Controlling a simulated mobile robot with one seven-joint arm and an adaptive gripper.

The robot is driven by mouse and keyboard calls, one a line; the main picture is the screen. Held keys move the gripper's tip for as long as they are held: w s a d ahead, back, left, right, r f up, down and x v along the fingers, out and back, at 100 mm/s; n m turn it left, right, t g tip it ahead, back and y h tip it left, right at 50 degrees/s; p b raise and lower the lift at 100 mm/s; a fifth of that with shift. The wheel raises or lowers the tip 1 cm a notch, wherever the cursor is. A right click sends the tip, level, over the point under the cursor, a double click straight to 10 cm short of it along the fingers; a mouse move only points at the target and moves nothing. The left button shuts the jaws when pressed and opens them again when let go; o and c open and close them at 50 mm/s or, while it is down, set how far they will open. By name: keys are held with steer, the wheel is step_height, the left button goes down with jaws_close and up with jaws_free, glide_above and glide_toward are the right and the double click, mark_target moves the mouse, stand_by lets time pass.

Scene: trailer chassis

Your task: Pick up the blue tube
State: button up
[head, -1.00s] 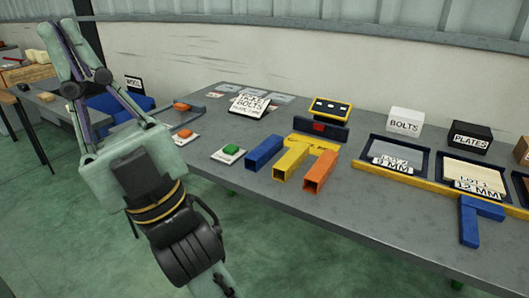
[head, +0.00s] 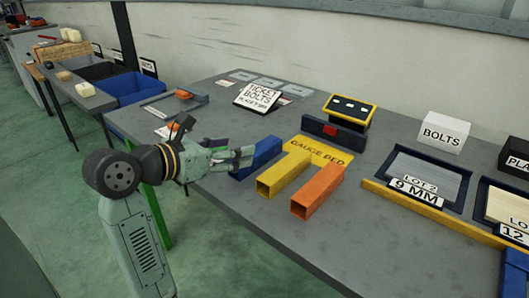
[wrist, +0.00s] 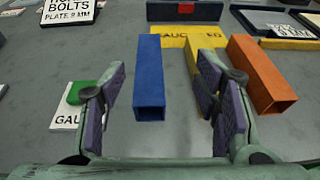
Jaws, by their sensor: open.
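The blue tube (head: 262,153) lies on the grey table, partly hidden behind my gripper (head: 246,157) in the head view. In the wrist view the blue tube (wrist: 149,78) lies lengthwise with its open end toward me. My gripper (wrist: 165,98) is open, with one finger to the left of the blue tube and the other to its right. No contact shows, and nothing is between the pads except the tube ahead. The right finger overlaps the yellow tube (wrist: 200,85) in the picture.
A yellow tube (head: 283,174) and an orange tube (head: 318,191) lie right of the blue one, near the yellow gauge bed plate (head: 322,150). A bolts ticket sign (head: 258,95) stands behind.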

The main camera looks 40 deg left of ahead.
mark_target(256, 150)
steer(key=shift+w+a+f+n+g+y, duration=0.15)
steer(key=shift+a+f+g+y, duration=0.2)
steer(key=shift+f, duration=0.3)
steer(key=shift+w+a+f+n+g+y, duration=0.15)
steer(key=shift+a+f, duration=0.25)
steer(key=shift+f, duration=0.2)
steer(key=x, duration=0.3)
steer(key=shift+w+p, duration=0.15)
steer(key=shift+p, duration=0.2)
steer(key=shift+d+p+x, duration=0.1)
steer(key=shift+p+x, duration=0.25)
steer(key=shift+x, duration=1.2)
steer(key=shift+d+p+x, duration=0.15)
steer(key=shift+p+x, duration=0.2)
steer(key=shift+x, duration=1.2)
steer(key=shift+r, duration=0.1)
steer(key=shift+c, duration=0.3)
jaws_close()
